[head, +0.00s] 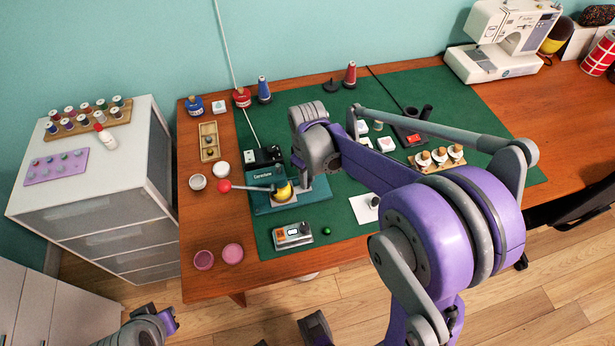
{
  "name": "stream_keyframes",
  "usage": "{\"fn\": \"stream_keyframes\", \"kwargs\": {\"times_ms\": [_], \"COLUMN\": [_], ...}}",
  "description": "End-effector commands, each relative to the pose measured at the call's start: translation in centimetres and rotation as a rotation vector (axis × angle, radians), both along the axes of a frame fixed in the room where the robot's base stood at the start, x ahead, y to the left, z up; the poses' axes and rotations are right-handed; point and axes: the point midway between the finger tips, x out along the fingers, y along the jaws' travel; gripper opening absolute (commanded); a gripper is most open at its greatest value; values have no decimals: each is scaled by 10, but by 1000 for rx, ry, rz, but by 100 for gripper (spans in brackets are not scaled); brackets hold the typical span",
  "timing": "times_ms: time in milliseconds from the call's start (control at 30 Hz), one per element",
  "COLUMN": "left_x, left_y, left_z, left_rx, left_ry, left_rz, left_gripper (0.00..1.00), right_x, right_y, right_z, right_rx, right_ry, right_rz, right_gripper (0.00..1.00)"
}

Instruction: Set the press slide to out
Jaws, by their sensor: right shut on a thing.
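The teal press (262,203) stands on the green mat near its left side. A grey lever with a red ball knob (225,186) sticks out to its left, and a yellow round part (284,191) sits on its top. My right gripper (302,180) is down at the right part of the press, shut on what looks like its slide. My own wrist hides most of the fingers and the slide, so its position cannot be read. My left gripper (172,320) is low at the bottom left, away from the table, with its jaws unclear.
A grey device (292,236) and a green button (326,231) lie in front of the press. White and pink jars stand left of it. Spools and ink bottles stand behind. A sewing machine (503,40) is at the back right. A white drawer cabinet (95,190) stands left.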

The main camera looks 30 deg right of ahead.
Motion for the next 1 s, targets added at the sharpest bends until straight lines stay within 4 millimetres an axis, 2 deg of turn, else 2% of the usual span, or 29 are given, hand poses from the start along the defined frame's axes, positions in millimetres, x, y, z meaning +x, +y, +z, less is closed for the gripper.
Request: {"fn": "stream_keyframes", "kwargs": {"times_ms": [67, 167, 400, 500, 633, 867, 900, 1000], "left_x": [0, 0, 0, 0, 0, 0, 0, 0], "left_y": [0, 0, 0, 0, 0, 0, 0, 0], "left_z": [0, -1, -3, -3, -4, -3, -3, -3], "left_rx": [0, 0, 0, 0, 0, 0, 0, 0], "left_ry": [0, 0, 1, 1, 1, 1, 1, 1], "left_rz": [0, 0, 0, 0, 0, 0, 0, 0], "left_gripper": [0, 0, 0, 0, 0, 0, 0, 0], "right_x": [0, -3, -16, -20, -22, -22, -22, -22], "right_y": [-2, -16, -71, -85, -93, -94, -94, -94], "right_z": [0, 0, 0, 0, 0, 1, 1, 1], "right_rx": [0, -1, -1, -2, -2, -5, -5, -5], "right_ry": [0, 0, 0, -2, -2, -1, -1, 0], "right_rz": [-1, -5, -7, -4, -2, -1, -2, -2], "right_gripper": [0, 0, 0, 0, 0, 0, 27, 45]}}
